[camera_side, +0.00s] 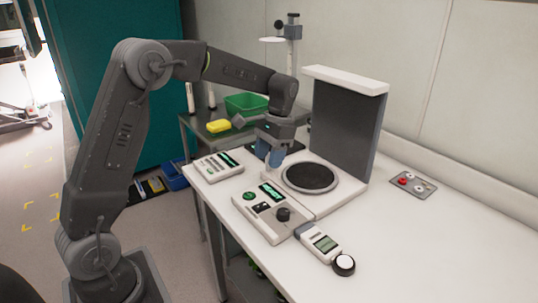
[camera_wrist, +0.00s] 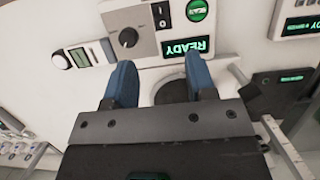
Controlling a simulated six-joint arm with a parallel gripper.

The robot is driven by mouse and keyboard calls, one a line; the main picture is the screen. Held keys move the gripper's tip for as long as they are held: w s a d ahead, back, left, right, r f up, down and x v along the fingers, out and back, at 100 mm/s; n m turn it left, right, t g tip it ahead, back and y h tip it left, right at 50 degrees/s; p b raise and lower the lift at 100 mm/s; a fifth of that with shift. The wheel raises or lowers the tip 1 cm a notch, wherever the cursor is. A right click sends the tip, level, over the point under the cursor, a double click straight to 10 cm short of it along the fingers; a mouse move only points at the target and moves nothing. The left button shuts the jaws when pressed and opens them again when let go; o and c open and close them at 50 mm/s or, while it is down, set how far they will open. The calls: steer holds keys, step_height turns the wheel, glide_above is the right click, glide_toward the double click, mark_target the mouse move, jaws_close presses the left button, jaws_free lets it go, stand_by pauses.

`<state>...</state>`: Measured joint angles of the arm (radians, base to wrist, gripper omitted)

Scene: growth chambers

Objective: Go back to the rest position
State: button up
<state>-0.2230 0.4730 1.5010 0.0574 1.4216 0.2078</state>
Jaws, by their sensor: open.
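My gripper (camera_side: 275,158) hangs at the left edge of the dark round plate (camera_side: 310,177), over the white bench. In the wrist view my gripper (camera_wrist: 160,78) shows two blue fingers spread apart with nothing between them. Part of the dark round plate (camera_wrist: 172,92) shows behind the fingers, and the gripper body hides the rest. My arm reaches over from the left, with its wrist pointing down.
A control box (camera_side: 268,208) with a green READY display stands in front of the plate. A handheld meter (camera_side: 325,243) lies nearby. A tall dark panel (camera_side: 345,125) rises behind the plate. A green bin (camera_side: 246,104) and yellow item (camera_side: 218,126) sit behind.

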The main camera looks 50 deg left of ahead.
steer(key=s+d+r+t, duration=0.5)
steer(key=s+d+r, duration=0.25)
steer(key=s, duration=0.35)
steer(key=s+d+t, duration=0.3)
steer(key=s, duration=0.8)
steer(key=shift+s+f+t, duration=0.3)
steer(key=shift+f, duration=0.05)
steer(key=shift+d, duration=0.1)
